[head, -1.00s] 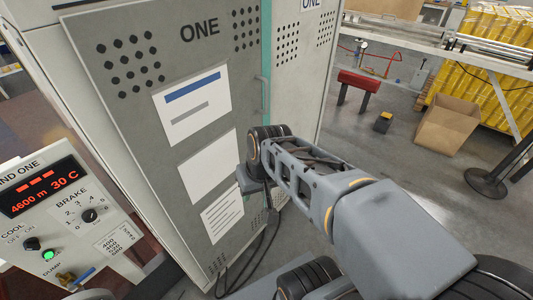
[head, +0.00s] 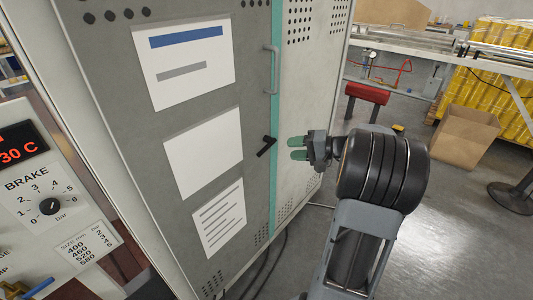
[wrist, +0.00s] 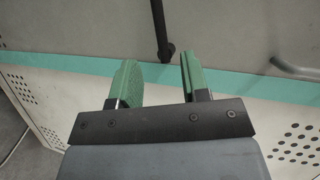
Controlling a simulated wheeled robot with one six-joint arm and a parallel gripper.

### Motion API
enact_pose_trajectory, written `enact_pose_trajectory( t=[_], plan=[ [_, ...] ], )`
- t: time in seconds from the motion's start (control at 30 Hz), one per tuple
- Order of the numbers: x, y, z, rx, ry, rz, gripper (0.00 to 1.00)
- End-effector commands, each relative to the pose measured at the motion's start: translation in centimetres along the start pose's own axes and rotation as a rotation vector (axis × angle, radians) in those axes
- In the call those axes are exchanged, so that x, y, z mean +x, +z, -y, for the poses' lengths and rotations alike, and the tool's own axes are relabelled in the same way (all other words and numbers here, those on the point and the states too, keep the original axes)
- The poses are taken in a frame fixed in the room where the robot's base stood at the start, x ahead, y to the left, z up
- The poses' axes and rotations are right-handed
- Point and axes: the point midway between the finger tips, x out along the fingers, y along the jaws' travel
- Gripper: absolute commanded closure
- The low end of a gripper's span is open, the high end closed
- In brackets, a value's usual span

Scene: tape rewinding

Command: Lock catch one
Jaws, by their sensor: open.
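The catch is a small black lever (head: 266,147) on the right edge of the grey cabinet door (head: 120,100), beside the teal strip (head: 274,190). In the head view it sits tilted. The wrist view shows it as a black bar with a round pivot (wrist: 165,50), just beyond the fingertips. My gripper (head: 292,148) is open and empty, its green fingers pointing left at the catch from a short gap. In the wrist view the two green fingers (wrist: 157,68) are spread, with the pivot end lying between their lines. I see no contact.
A grey door handle (head: 271,68) stands out above the catch; it also shows in the wrist view (wrist: 295,67). A control panel with a brake knob (head: 49,206) is at the left. The floor right of the cabinet holds a red stand (head: 366,94) and a cardboard box (head: 464,135).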

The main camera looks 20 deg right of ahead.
Motion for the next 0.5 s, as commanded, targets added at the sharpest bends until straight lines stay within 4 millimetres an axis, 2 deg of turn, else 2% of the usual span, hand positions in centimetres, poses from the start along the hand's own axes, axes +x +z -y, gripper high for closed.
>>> enact_pose_trajectory(
  t=[0.03,0.2,0.5],
  plan=[
    [1.2,0.1,-0.1,0.001,-0.001,0.006,0.58],
    [4.5,0.2,-0.1,0.002,0.001,0.005,0.58],
    [8.5,0.1,-0.1,0.002,0.001,0.003,0.58]
  ],
)
